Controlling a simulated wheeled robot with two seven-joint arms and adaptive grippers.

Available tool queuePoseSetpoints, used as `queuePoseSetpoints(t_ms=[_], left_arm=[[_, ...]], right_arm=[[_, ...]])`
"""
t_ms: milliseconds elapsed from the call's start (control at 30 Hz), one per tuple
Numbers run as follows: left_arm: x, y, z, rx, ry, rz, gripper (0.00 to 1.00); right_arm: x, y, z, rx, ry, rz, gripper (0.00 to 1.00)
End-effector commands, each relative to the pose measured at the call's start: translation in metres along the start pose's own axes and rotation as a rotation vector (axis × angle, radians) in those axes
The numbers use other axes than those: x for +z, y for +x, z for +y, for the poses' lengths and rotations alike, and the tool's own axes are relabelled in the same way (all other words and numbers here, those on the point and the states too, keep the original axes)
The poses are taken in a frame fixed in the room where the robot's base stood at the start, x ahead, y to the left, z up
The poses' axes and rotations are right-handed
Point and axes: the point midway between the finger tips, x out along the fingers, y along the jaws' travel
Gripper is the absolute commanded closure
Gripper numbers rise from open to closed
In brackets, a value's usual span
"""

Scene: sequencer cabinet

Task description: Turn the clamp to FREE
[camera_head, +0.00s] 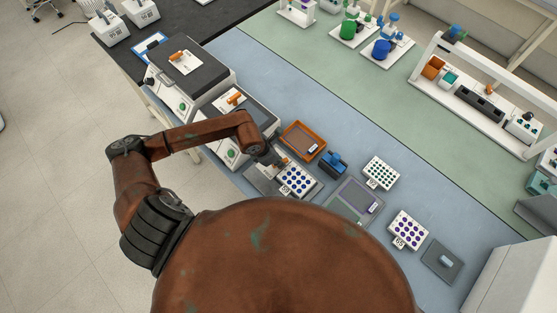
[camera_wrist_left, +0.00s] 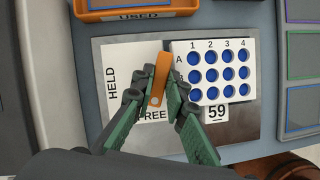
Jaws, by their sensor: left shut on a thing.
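The orange clamp lever (camera_wrist_left: 161,72) shows in the wrist view on a white label plate, against the left edge of a white rack with blue wells (camera_wrist_left: 211,72). The lever stands nearly upright in the picture, leaning slightly right at its top. HELD (camera_wrist_left: 112,82) is printed to its left and FREE (camera_wrist_left: 153,115) beneath its lower end. My left gripper (camera_wrist_left: 165,84) is shut on the lever, its green fingers on either side. In the head view my left gripper (camera_head: 276,161) reaches down beside the rack (camera_head: 297,181). My right gripper is not in view.
An orange tray marked USED (camera_head: 303,141) and a blue block (camera_head: 334,163) lie beyond the rack. Two bench machines (camera_head: 190,84) with orange levers stand at the left. More well racks (camera_head: 381,172) lie to the right.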

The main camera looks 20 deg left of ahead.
Motion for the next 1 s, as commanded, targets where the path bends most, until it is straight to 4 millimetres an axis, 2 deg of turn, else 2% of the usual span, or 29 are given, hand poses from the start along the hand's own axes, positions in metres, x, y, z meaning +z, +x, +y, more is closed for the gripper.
queuePoseSetpoints(t_ms=[433,1000], left_arm=[[0.0007,0.0004,-0.0016,0.108,-0.263,-0.001,1.0],[0.0002,0.0001,-0.0015,0.134,-0.327,0.002,1.0]], right_arm=[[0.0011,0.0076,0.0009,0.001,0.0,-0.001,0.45],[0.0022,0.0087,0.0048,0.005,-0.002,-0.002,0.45]])
